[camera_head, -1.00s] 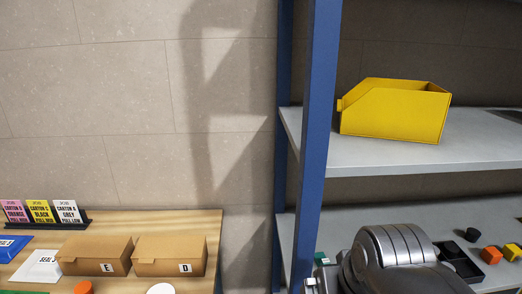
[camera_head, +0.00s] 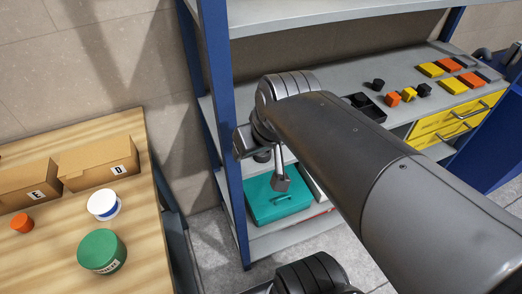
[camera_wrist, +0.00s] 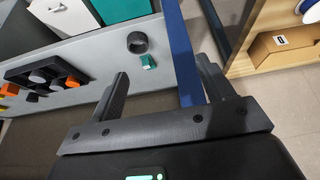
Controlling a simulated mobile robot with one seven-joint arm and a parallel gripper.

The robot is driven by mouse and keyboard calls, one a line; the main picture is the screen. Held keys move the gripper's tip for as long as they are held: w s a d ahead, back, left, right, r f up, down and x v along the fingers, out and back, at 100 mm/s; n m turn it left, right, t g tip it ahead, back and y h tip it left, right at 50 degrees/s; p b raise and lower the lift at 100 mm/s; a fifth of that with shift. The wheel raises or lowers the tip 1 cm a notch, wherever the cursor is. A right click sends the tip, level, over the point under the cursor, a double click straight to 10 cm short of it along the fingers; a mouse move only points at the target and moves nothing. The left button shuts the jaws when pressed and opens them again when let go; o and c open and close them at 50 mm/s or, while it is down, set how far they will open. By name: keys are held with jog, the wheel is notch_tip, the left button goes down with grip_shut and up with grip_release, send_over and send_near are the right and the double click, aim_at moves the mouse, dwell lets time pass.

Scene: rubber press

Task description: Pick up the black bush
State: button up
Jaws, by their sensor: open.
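A short black ring-shaped part, seemingly the black bush (camera_wrist: 137,42), stands on the grey shelf in the wrist view, with a small green block (camera_wrist: 148,62) beside it. My gripper (camera_wrist: 162,68) is open and empty, its two fingers spread. The bush lies beyond the fingertips, between the fingers in the picture and nearer the left one. My gripper also shows in the head view (camera_head: 262,158), at the shelf's left end beside the blue post. In that view my arm covers much of the shelf, and I cannot clearly make out the bush.
The blue post (camera_wrist: 180,55) stands close to the right finger. A black tray (camera_wrist: 20,72) with dark and orange parts sits further left on the shelf. A teal case (camera_head: 290,205) lies on a lower shelf. A wooden table (camera_head: 150,225) with cartons and round containers stands left.

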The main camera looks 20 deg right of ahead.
jog(key=shift+n+g, duration=0.5)
jog(key=shift+n, duration=0.2)
jog(key=shift+w+d+f, duration=1.05)
jog(key=shift+w+f, duration=1.1)
jog(key=shift+f, duration=0.7)
jog(key=shift+w+d+f, duration=1.1)
jog(key=shift+w+f, duration=1.05)
jog(key=shift+f, duration=0.75)
jog(key=shift+w+d+f, duration=1.05)
jog(key=shift+w+f, duration=1.1)
jog(key=shift+f, duration=0.7)
jog(key=shift+c, duration=0.4)
jog(key=c, duration=1)
jog(key=shift+o, duration=0.2)
jog(key=shift+r, duration=0.1)
